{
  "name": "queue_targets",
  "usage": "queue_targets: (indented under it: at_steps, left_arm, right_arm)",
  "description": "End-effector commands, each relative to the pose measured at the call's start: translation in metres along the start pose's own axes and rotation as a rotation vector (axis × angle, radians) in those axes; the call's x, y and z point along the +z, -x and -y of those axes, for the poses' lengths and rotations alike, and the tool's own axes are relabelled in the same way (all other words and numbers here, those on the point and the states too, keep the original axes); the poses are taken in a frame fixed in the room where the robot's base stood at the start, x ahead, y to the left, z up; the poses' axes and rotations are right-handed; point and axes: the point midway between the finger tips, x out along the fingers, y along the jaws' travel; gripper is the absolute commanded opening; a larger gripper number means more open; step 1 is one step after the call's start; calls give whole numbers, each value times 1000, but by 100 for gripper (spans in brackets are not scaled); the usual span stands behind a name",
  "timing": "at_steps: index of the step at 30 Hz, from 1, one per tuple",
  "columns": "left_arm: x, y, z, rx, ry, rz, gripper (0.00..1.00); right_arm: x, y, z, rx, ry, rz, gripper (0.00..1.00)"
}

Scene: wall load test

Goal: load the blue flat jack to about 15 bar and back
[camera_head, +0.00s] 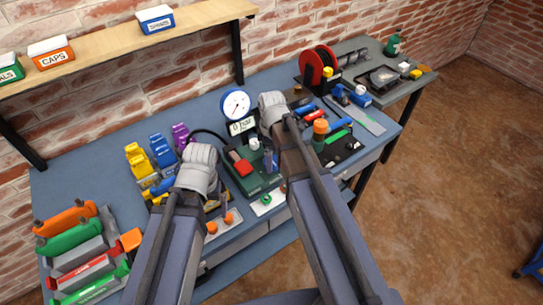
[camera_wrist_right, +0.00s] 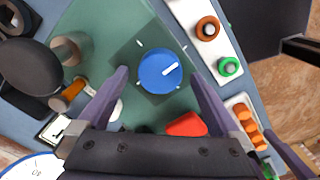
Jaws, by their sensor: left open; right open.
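A row of yellow, blue and purple units stands at the back of the bench in the head view; the blue unit (camera_head: 163,150) is in the middle. The round pressure gauge (camera_head: 236,104) is behind a small readout (camera_head: 242,127) that seems to read 0 bar. A green pump base (camera_head: 258,182) carries a red part (camera_head: 242,166).
Orange and green buttons (camera_wrist_right: 229,66) are right of the knob in the wrist view. A red reel (camera_head: 318,66) and tools crowd the right. A shelf (camera_head: 100,48) with labelled boxes overhangs the back.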

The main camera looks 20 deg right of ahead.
Motion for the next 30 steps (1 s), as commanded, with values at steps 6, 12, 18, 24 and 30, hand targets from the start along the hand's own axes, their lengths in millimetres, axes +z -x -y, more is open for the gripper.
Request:
queue_targets:
  at_steps: [6,12,18,24,30]
  left_arm:
    - [2,34,3,0,0,0,100]
    - [3,58,6,0,0,0,100]
    - [4,64,6,0,0,0,100]
    - [4,63,6,0,0,0,100]
    - [4,63,6,0,0,0,100]
  right_arm:
    - [0,35,0,0,0,0,100]
    - [0,59,0,0,1,0,100]
    - [0,64,0,0,1,0,100]
    - [0,63,0,0,1,0,100]
    - [0,63,0,0,1,0,100]
